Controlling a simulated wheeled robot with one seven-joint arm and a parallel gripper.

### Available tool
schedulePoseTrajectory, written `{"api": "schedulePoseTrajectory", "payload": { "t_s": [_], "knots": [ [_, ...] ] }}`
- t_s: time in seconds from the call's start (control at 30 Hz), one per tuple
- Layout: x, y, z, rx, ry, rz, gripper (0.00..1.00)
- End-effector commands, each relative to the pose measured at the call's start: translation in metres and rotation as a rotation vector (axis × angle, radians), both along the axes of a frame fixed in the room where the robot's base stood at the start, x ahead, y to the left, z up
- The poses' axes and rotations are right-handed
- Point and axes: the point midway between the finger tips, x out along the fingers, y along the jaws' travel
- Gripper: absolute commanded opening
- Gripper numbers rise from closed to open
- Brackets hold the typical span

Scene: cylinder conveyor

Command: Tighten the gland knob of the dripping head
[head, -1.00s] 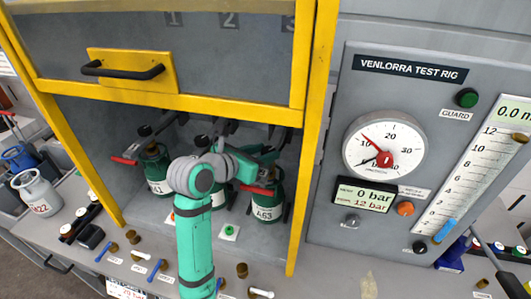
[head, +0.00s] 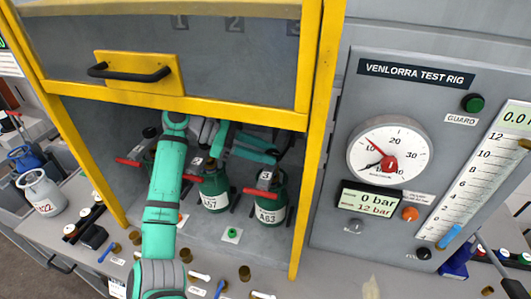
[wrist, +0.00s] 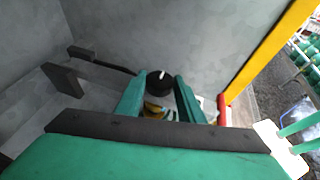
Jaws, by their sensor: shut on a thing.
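Three green cylinders stand in the yellow-framed bay. The right one (head: 268,212) is labelled A63 and has a red lever (head: 262,192). The middle one (head: 212,192) also has a red lever. The left one is mostly hidden behind my arm, with its red lever (head: 130,162) showing. My gripper (head: 276,156) reaches rightward to the head of the right cylinder. In the wrist view my gripper (wrist: 160,92) is shut on a round black knob (wrist: 160,82) with a white mark. Brass shows below it. No drip is visible, and the brass is partly hidden.
The yellow frame post (wrist: 262,55) and a red lever (wrist: 223,110) are close on the right in the wrist view. A black clamp arm (wrist: 100,63) is at left. The gauge panel (head: 430,75) stands right of the bay. Small tools lie on the front bench.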

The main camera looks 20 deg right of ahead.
Motion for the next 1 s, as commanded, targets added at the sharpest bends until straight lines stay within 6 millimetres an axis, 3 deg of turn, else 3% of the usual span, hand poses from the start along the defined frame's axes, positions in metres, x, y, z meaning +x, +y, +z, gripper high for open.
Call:
{"api": "schedulePoseTrajectory", "payload": {
  "t_s": [0.5,1.0],
  "knots": [
    [0.0051,-0.0038,-0.0004,0.004,0.002,-0.296,0.12],
    [0.0054,-0.0046,-0.0017,0.004,0.002,-0.367,0.12]
  ]
}}
